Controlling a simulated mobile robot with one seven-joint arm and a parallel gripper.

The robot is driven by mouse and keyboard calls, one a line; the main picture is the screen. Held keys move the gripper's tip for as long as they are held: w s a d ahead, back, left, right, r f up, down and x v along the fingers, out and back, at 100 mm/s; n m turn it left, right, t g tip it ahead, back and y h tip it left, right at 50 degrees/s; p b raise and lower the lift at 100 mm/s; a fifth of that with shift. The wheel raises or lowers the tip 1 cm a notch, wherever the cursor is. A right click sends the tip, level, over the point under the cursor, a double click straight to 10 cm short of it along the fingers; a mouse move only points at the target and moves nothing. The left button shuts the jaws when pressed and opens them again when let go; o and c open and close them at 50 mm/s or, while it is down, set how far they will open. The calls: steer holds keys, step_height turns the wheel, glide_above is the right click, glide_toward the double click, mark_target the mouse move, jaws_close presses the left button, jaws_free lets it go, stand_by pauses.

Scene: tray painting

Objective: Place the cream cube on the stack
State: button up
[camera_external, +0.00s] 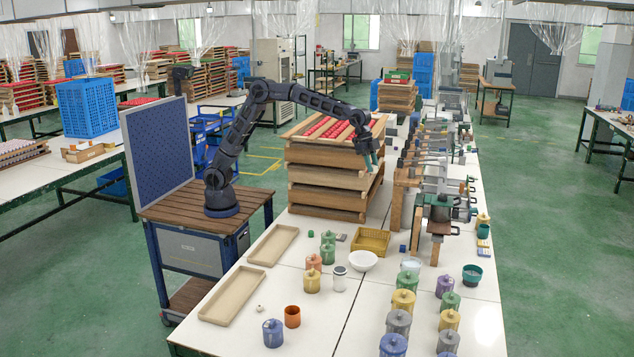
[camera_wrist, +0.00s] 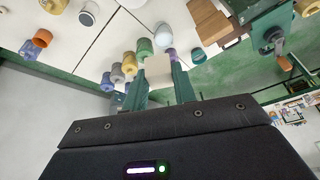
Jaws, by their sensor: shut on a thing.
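My gripper (camera_wrist: 162,82) is shut on the cream cube (camera_wrist: 157,68), which sits between its two green fingers in the wrist view. In the external view my gripper (camera_external: 373,162) is high, at the front right corner of the tall pile of wooden trays (camera_external: 328,188), above the white table. The cream cube cannot be made out there. I cannot tell which thing is the stack for the cube.
A white bowl (camera_external: 363,260), lidded coloured pots (camera_external: 403,301) and an orange cup (camera_external: 292,317) stand on the near table. Two shallow tan trays (camera_external: 232,295) lie at its left. Clamps on wooden blocks (camera_external: 439,225) crowd the right side. Some tabletop between the pots is bare.

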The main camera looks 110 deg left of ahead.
steer(key=a+r+n+y, duration=0.1)
steer(key=a+r, duration=0.2)
steer(key=a, duration=0.6)
steer(key=a+r+n, duration=0.1)
steer(key=a+r, duration=0.2)
steer(key=a, duration=0.6)
step_height(320, 180, up, 17)
steer(key=n+y, duration=0.3)
steer(key=n, duration=0.5)
glide_above(343, 124)
steer(key=f, duration=1.9)
steer(key=shift+w+d+f, duration=0.2)
steer(key=shift+d+f, duration=0.05)
steer(key=shift+f, duration=0.05)
steer(key=o, duration=0.9)
steer(key=shift+f, duration=0.15)
steer(key=shift+o, duration=0.3)
